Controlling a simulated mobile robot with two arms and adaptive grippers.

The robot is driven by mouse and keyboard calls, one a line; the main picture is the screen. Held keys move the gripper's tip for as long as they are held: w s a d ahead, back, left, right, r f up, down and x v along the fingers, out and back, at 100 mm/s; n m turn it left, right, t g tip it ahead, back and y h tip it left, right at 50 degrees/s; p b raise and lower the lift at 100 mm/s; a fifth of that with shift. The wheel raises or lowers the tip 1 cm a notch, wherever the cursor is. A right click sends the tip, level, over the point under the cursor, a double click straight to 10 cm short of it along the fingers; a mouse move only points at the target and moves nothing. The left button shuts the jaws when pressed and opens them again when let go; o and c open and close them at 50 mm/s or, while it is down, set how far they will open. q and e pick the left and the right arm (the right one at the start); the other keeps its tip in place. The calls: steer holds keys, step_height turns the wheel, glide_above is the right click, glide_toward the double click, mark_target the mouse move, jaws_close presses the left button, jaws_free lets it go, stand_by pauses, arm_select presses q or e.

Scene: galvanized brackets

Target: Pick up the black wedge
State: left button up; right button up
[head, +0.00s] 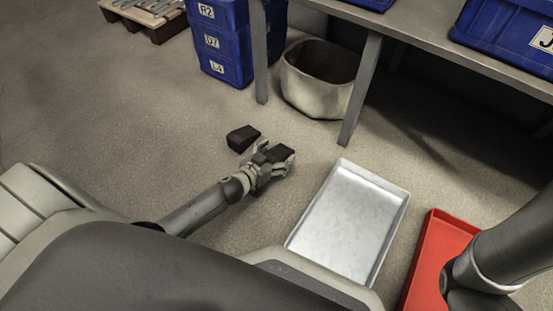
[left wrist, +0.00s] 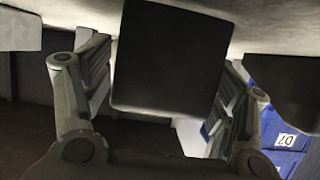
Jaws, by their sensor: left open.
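Two black wedges lie on the floor. One black wedge (head: 243,138) lies just beyond and left of my left gripper (head: 281,158). The other black wedge (head: 281,152) is at the gripper's fingers. In the left wrist view this nearer wedge (left wrist: 170,58) fills the space between the two open fingers (left wrist: 160,100), with small gaps at the sides. The farther wedge (left wrist: 285,88) shows outside the finger at the right edge of that view. My left gripper is open. My right arm shows at the right of the head view, but its gripper does not.
A pale metal tray (head: 350,220) lies right of my left gripper, and a red tray (head: 436,258) lies beyond it. A workbench leg (head: 361,90), a round bin (head: 318,82) and stacked blue crates (head: 217,44) stand behind. The floor at left is clear.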

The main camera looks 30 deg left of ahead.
arm_select(q)
steer(key=shift+c, duration=0.3)
steer(key=c, duration=1.2)
steer(key=shift+c, duration=0.9)
steer(key=shift+r, duration=0.2)
